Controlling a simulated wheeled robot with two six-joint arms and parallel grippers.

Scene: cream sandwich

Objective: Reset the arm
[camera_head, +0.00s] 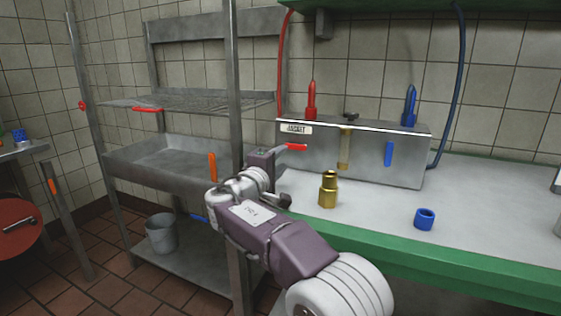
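My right arm reaches in from the bottom, with a white elbow, a purple link and a white wrist. My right gripper (264,160) is at the far end of that arm, beside the left end of the metal box labelled "JACKET" (365,165). Its fingers are small and partly hidden by the wrist, so I cannot tell whether they are open or shut. A red lever (291,147) lies nearly level close to it; I cannot tell whether they touch. My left gripper is not in view.
A brass fitting (328,190) and a blue ring (424,219) stand on the green-edged counter (375,212). The box has red (311,103) and blue (409,108) nozzles on top. Metal shelving (180,160) and a bucket (161,234) stand to the left.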

